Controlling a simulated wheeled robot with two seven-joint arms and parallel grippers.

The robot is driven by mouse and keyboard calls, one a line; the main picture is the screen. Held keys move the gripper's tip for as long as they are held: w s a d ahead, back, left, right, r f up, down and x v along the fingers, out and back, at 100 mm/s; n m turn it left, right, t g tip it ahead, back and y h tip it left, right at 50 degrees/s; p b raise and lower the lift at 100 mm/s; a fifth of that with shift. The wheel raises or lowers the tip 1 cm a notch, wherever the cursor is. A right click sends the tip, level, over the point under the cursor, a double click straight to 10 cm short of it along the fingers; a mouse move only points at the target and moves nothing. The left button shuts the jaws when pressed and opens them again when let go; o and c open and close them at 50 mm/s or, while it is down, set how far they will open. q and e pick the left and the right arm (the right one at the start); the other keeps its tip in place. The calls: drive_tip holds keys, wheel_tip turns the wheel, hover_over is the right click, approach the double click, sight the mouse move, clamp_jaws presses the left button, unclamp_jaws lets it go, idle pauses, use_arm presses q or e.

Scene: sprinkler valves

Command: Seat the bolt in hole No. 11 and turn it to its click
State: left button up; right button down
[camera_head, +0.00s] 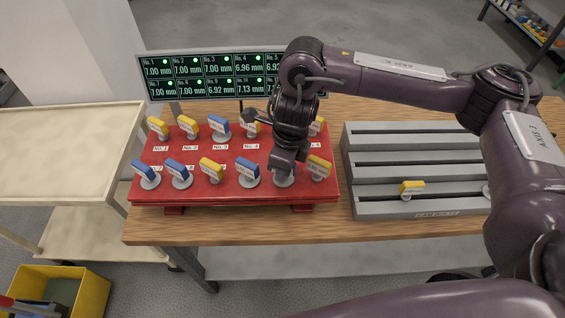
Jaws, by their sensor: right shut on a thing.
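A red plate (240,197) on the wooden table carries two rows of bolts with blue or yellow tags and grey round flanges. My right gripper (285,166) points down over the fifth place of the front row, where hole No. 11 lies by the order. It is shut on a bolt (285,181), of which only part of the grey flange shows at the plate. The gripper hides the bolt's tag and the hole, so I cannot tell how deep it sits. The blue-tagged bolt (247,170) stands left of it, the yellow-tagged bolt (319,167) right. My left gripper is not in view.
A display (205,77) behind the plate shows green millimetre readings, partly covered by my right arm. A grey stepped rack (375,205) at the right holds a yellow-tagged bolt (412,187). A cream cart (60,150) and a yellow bin (88,290) stand at the left.

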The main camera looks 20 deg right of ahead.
drive_tip(key=shift+r+m+p, duration=0.25)
drive_tip(key=shift+m+p, duration=0.05)
drive_tip(key=shift+m, duration=0.5)
drive_tip(key=c, duration=1.7)
unclamp_jaws()
drive_tip(key=shift+f+m, duration=0.15)
drive_tip(key=shift+m, duration=0.25)
drive_tip(key=shift+c, duration=0.2)
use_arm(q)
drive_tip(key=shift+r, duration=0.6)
use_arm(e)
drive_tip(key=o, duration=0.5)
wheel_tip(320, 180, up, 9)
drive_tip(key=p, duration=0.8)
drive_tip(key=shift+p, duration=0.35)
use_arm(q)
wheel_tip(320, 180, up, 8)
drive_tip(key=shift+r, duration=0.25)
use_arm(e)
drive_tip(key=shift+f, duration=0.1)
